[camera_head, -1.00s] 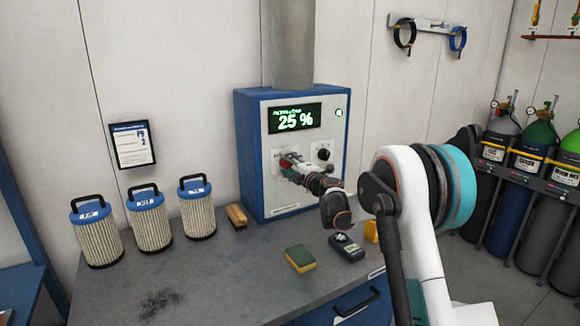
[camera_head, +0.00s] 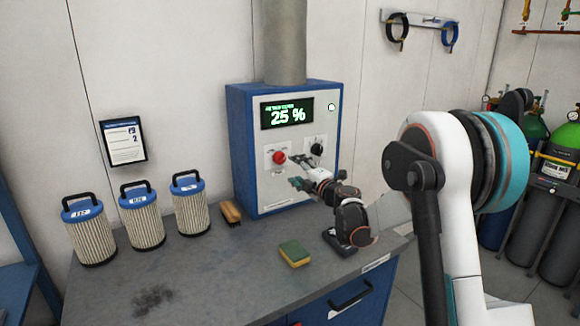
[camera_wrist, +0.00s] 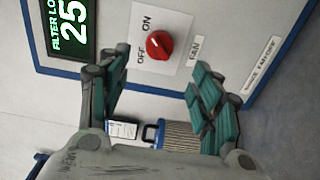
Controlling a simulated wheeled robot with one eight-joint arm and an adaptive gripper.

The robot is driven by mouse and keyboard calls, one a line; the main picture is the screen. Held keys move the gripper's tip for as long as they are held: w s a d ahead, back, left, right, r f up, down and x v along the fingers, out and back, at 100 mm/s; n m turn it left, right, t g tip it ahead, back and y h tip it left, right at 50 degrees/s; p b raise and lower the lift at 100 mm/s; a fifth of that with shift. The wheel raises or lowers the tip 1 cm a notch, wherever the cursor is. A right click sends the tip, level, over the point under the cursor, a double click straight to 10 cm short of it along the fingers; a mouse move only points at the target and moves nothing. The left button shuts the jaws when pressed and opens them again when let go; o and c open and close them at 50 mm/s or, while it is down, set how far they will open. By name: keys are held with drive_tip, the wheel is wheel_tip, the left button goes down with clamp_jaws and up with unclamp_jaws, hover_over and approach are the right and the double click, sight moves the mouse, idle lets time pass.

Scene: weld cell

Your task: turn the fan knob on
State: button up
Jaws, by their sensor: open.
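The red fan knob (camera_head: 279,157) sits on a white plate on the front of the blue and white cabinet (camera_head: 238,150). In the wrist view the red knob (camera_wrist: 159,45) shows between and beyond the fingers, with OFF, ON and FAN printed around it. Its exact setting is hard to read. My gripper (camera_head: 298,171) is open and empty, in front of the panel, to the right of and below the knob in the head view. In the wrist view my gripper (camera_wrist: 158,95) has both fingers spread and apart from the knob.
A black knob (camera_head: 317,149) is right of the red one, below the 25 % display (camera_head: 287,112). The bench (camera_head: 215,285) holds a sponge (camera_head: 294,253), a brush (camera_head: 231,212) and filter cartridges (camera_head: 141,216). Gas cylinders (camera_head: 550,170) stand at right.

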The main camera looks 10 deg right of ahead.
drive_tip(key=shift+v, duration=1.05)
drive_tip(key=shift+r, duration=0.1)
drive_tip(key=s+d+r+m+h, duration=0.3)
drive_tip(key=s+r+m+h, duration=0.25)
drive_tip(key=s+m, duration=0.2)
drive_tip(key=s+d+r+m+h, duration=0.3)
drive_tip(key=s+r+m+h, duration=0.1)
drive_tip(key=s+r+m, duration=0.4)
drive_tip(key=s+a+f+m+g+y, duration=0.1)
drive_tip(key=s+a+f+m+g, duration=0.1)
drive_tip(key=s+f, duration=0.4)
drive_tip(key=s+a+f+m+g+y, duration=0.1)
drive_tip(key=s+a+f+g, duration=0.3)
drive_tip(key=s, duration=1.2)
drive_tip(key=s+a+f+m+g+y, duration=0.2)
drive_tip(key=s+a+f+m+g, duration=0.1)
drive_tip(key=s+f, duration=0.5)
drive_tip(key=s+a+g, duration=0.1)
drive_tip(key=s, duration=0.2)
drive_tip(key=shift+s+f, duration=0.25)
drive_tip(key=shift+s, duration=0.05)
